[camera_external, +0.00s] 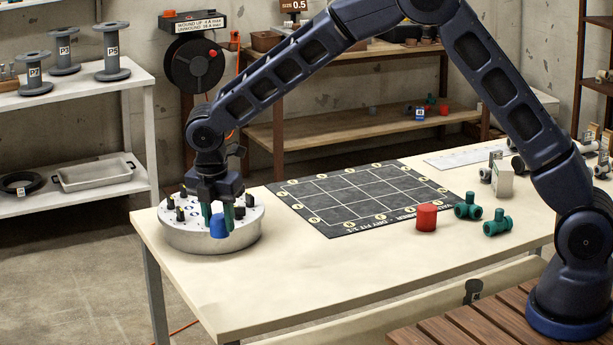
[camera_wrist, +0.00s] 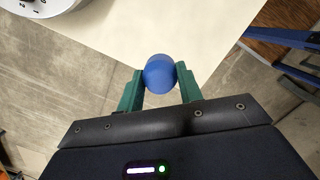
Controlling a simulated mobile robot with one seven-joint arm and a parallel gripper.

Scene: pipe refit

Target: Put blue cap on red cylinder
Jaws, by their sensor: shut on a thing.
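The blue cap (camera_external: 218,228) is held between the green fingers of my gripper (camera_external: 219,218), at the front of the round white-topped drum. In the wrist view the blue cap (camera_wrist: 160,74) sits between the two fingertips of my gripper (camera_wrist: 159,78), with the table edge and floor beyond it. The cap looks to be off the table, but its exact height is hard to tell. The red cylinder (camera_external: 427,217) stands upright on the table to the right, beside the dark grid mat, with its top bare.
The round drum (camera_external: 212,240) with several dark pegs stands at the table's left end. The grid mat (camera_external: 365,195) is empty. Two green pipe fittings, one a tee (camera_external: 497,222), lie right of the red cylinder. The table front between drum and cylinder is clear.

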